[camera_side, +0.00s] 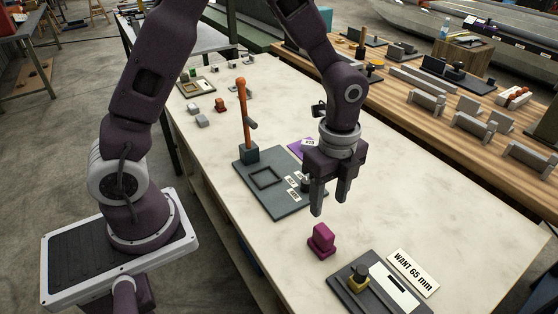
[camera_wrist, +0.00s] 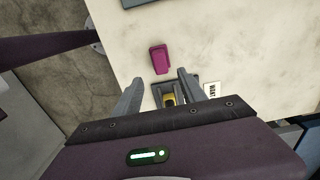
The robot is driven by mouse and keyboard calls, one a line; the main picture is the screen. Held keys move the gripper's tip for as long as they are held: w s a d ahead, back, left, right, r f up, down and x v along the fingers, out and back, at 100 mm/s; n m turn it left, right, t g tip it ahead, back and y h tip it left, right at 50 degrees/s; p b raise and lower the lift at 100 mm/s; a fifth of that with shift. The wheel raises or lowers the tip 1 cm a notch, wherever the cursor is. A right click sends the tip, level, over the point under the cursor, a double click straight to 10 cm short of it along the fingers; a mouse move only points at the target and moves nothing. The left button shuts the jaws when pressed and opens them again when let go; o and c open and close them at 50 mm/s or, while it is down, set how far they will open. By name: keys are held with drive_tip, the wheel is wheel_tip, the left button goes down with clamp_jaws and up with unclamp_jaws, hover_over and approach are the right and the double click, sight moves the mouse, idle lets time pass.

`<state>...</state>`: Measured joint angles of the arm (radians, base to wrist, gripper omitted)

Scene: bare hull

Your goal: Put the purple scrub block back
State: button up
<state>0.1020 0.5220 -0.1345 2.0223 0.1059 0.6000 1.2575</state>
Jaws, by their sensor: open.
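The purple scrub block (camera_side: 321,241), magenta-purple with a narrower top, stands on the pale table. In the wrist view the block (camera_wrist: 159,59) lies just beyond my fingertips, nothing touching it. My gripper (camera_side: 329,206) is open and empty, pointing down above the table, a little behind and above the block in the side view. In the wrist view my gripper (camera_wrist: 160,75) shows both fingers spread. A purple patch (camera_side: 297,146) with a white label is partly hidden behind my gripper.
A dark board (camera_side: 263,202) with a square frame and an orange-handled post (camera_side: 244,115) stands left of my gripper. A grey fixture (camera_side: 378,285) with a yellow-and-black part and a "WANT 65 mm" card (camera_side: 413,272) lie in front. Several small blocks sit farther back.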

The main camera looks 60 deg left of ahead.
drive_tip(key=s+a+r+n+t, duration=0.25)
drive_tip(key=s+r+n, duration=0.2)
drive_tip(key=r, duration=0.35)
drive_tip(key=s+a+r+n+t, duration=0.1)
drive_tip(key=s+a+r+n, duration=0.25)
drive_tip(key=r+n, duration=0.3)
drive_tip(key=s+a+r+n+t, duration=0.1)
drive_tip(key=s+r+n+t, duration=0.1)
drive_tip(key=s+n, duration=0.5)
drive_tip(key=s+r, duration=0.1)
drive_tip(key=s, duration=0.2)
drive_tip(key=shift+s+r, duration=0.2)
drive_tip(key=shift+r, duration=0.15)
